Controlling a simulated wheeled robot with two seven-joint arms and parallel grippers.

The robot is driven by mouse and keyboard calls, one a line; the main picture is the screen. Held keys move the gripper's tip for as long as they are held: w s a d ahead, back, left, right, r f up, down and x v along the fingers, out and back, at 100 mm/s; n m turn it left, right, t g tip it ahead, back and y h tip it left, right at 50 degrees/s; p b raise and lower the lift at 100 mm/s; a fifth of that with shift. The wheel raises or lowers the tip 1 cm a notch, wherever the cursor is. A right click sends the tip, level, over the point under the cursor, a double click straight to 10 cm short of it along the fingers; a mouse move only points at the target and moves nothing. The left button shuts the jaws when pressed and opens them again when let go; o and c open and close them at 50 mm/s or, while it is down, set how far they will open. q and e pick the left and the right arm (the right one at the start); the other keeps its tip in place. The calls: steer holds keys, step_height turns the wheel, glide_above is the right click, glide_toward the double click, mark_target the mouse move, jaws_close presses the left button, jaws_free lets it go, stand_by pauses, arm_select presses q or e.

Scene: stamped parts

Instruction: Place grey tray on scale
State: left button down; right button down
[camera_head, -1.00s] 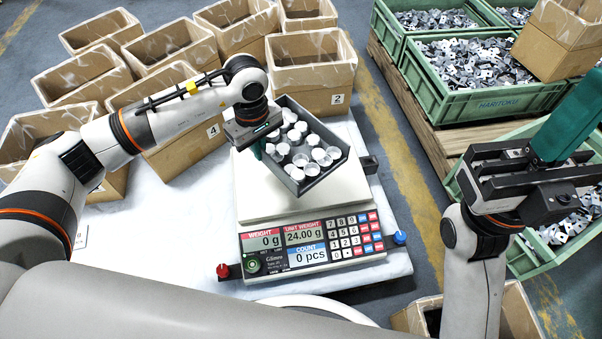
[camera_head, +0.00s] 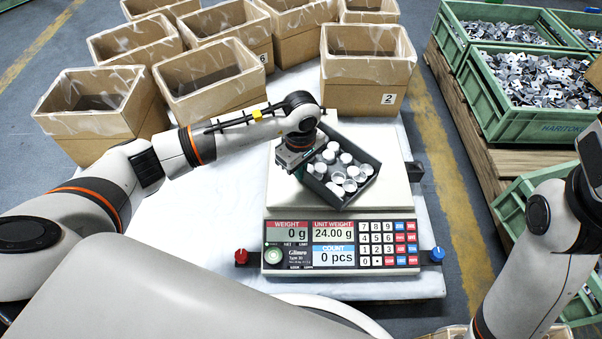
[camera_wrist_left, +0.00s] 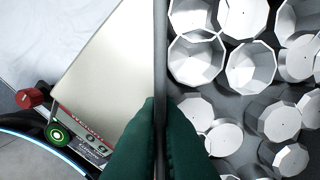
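The grey tray (camera_head: 362,192) is a dark grey open box with several pale many-sided parts inside. My left gripper (camera_head: 298,170) is shut on its left wall, and the green fingers pinch that wall in the left wrist view (camera_wrist_left: 160,125). The tray is turned at an angle over the plate of the scale (camera_head: 396,190). Its display reads 0 g and 0 pcs. The tray hides part of the plate, and I cannot see whether its base touches. My right gripper (camera_head: 592,160) is cut off at the right edge, its fingertips out of clear view.
Several lined cardboard boxes (camera_head: 365,95) stand behind the scale and at the left. Green crates (camera_head: 545,125) of metal parts stand on a pallet at the right. A red knob (camera_head: 241,257) and a blue knob (camera_head: 437,254) flank the scale. White table shows left of the scale.

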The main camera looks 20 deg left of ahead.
arm_select(q)
steer(key=shift+f, duration=0.1)
steer(key=shift+f, duration=0.15)
steer(key=c, duration=1.6)
jaws_free()
